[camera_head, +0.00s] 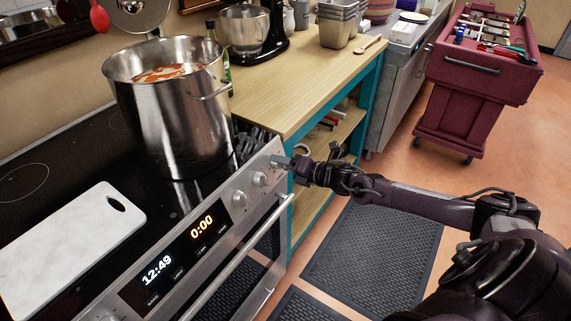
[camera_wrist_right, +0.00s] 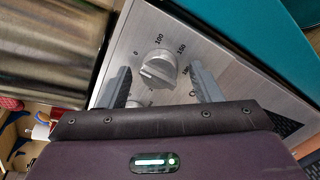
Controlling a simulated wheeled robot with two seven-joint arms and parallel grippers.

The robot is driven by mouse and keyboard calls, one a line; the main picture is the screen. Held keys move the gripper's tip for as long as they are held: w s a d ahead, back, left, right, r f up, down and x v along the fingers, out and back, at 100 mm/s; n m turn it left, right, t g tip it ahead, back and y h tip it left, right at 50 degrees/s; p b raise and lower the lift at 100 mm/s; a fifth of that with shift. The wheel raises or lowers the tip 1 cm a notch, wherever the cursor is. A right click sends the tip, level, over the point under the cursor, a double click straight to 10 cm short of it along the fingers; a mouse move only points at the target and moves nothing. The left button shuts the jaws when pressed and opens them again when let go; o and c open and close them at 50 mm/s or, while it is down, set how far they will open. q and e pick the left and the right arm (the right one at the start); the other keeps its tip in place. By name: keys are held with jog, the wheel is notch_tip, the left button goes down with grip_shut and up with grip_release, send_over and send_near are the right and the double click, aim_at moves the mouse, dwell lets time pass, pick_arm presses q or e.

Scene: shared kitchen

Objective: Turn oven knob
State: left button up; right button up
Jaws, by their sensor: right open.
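The oven (camera_head: 215,228) has a steel front panel with round knobs and a lit display. Two knobs, an outer knob (camera_head: 260,178) and an inner knob (camera_head: 239,198), sit at the panel's right end. My right gripper (camera_head: 281,163) is at that end, close to the outer knob. In the right wrist view a silver knob (camera_wrist_right: 158,68) with printed numbers around it shows between the two open fingers (camera_wrist_right: 159,76). There is a gap on each side of it, and I see no contact. My left gripper is out of view.
A large steel pot (camera_head: 170,115) and a white cutting board (camera_head: 70,250) are on the black cooktop. The oven handle (camera_head: 235,262) runs below the panel. A wooden counter (camera_head: 290,85) adjoins the oven. A dark floor mat (camera_head: 375,250) and a red cart (camera_head: 470,85) lie beyond.

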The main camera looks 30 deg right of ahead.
jog(key=c, duration=1)
